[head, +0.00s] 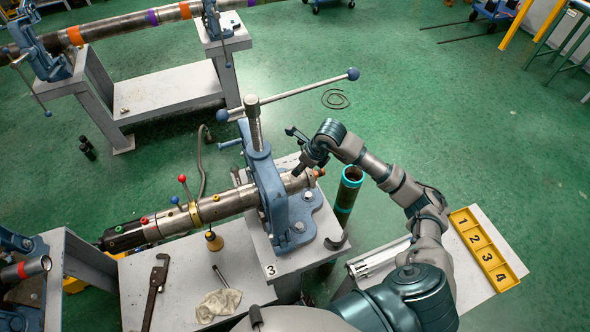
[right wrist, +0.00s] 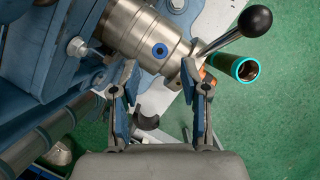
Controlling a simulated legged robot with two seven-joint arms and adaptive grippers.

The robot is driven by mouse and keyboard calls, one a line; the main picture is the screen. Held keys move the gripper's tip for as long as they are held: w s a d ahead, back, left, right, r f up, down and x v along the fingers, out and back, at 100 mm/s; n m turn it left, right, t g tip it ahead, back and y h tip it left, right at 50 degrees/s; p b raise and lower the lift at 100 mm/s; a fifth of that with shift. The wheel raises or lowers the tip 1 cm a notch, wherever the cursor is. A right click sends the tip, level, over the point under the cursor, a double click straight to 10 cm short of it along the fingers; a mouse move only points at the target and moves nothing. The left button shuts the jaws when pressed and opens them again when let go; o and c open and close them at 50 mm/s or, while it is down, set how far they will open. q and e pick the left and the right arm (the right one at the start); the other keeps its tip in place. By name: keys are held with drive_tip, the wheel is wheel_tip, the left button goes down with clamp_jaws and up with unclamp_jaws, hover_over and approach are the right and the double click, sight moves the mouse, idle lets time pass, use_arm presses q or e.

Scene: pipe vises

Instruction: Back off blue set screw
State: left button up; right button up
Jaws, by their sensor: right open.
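The blue set screw (right wrist: 160,50) shows in the right wrist view as a blue ring with a dark centre, set in the side of a bare metal pipe tool (right wrist: 135,35). In the head view this tool (head: 230,203) lies through a blue pipe vise (head: 271,190); I cannot make out the screw there. My right gripper (head: 303,155) is at the tool's right end, just beyond the vise. In the right wrist view the gripper (right wrist: 160,72) is open and empty, its fingers apart on either side below the screw. My left gripper is not in view.
A black-knobbed lever (right wrist: 236,36) rises close to the right finger. A teal-banded pipe (head: 347,195) stands right of the vise. The bench (head: 190,270) holds a pipe wrench (head: 155,292) and a rag (head: 218,305). A yellow numbered tray (head: 484,249) lies at the right.

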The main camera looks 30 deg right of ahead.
drive_tip(key=shift+w+a+f, duration=0.3)
drive_tip(key=shift+a+f, duration=0.05)
drive_tip(key=shift+f, duration=0.25)
drive_tip(key=shift+w+a+f, duration=0.3)
drive_tip(key=shift+f, duration=0.3)
drive_tip(key=shift+w+a+f, duration=0.15)
drive_tip(key=shift+f, duration=0.3)
drive_tip(key=shift+d, duration=0.45)
drive_tip(key=shift+s+d, duration=0.15)
drive_tip(key=shift+s, duration=0.05)
drive_tip(key=c, duration=0.8)
clamp_jaws()
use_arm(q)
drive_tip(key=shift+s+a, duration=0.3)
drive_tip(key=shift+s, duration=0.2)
use_arm(e)
drive_tip(key=shift+a, duration=0.2)
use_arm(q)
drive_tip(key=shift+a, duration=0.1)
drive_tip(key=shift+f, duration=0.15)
